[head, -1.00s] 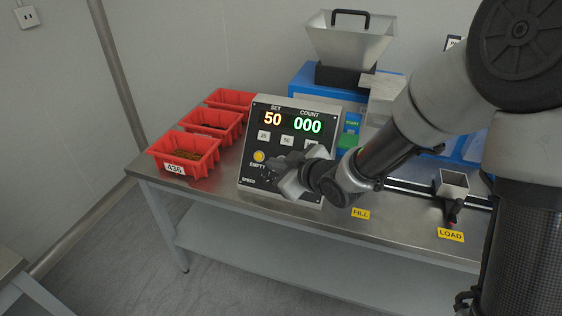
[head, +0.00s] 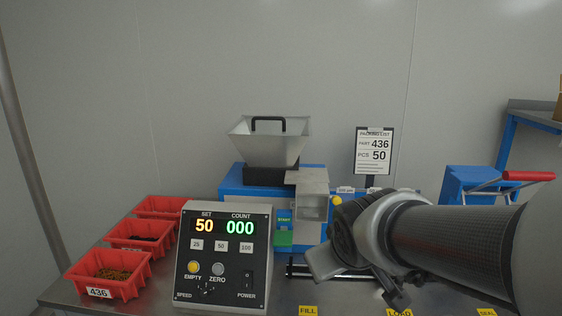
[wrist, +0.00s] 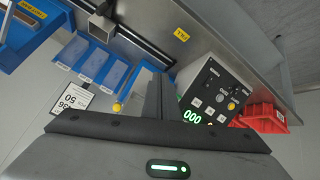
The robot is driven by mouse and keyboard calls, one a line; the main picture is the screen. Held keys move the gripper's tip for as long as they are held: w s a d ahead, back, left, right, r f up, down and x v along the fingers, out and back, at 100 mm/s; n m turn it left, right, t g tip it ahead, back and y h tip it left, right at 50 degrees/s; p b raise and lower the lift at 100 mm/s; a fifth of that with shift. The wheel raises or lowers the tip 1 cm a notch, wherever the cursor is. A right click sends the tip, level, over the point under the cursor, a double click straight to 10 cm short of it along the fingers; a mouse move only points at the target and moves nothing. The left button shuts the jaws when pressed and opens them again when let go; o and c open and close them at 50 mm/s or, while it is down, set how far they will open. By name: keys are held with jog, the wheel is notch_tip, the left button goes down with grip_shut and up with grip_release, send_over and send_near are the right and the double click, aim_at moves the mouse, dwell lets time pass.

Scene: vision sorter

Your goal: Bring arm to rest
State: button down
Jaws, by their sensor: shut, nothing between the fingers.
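My arm reaches in from the right in the head view, its dark tubular link large in the foreground. My gripper (head: 322,262) is partly hidden behind the wrist, in front of the sorter and to the right of the control box. In the wrist view my gripper (wrist: 160,82) has its fingers together with nothing held between them. The control box (head: 222,258) shows SET 50 and COUNT 000, and it also appears upside down in the wrist view (wrist: 213,97).
Three red bins (head: 108,274) stand on the left of the steel table, the nearest labelled 436. The blue sorter with its hopper (head: 270,140) is behind. A packing list (head: 373,152) reads 436, 50. A blue device with a red handle (head: 525,176) is at right.

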jog(key=s+d+r+m+g, duration=0.1)
jog(key=s+d+m, duration=0.1)
jog(key=s, duration=0.5)
jog(key=s+d+r+m+g, duration=0.1)
jog(key=s+d+m, duration=0.15)
jog(key=s, duration=0.45)
notch_tip(320, 180, up, 22)
jog(key=p, duration=2.1)
jog(key=shift+s+a+f+p, duration=0.15)
jog(key=shift+a+f+p, duration=0.1)
jog(key=shift+a+p, duration=0.1)
jog(key=shift+a, duration=0.1)
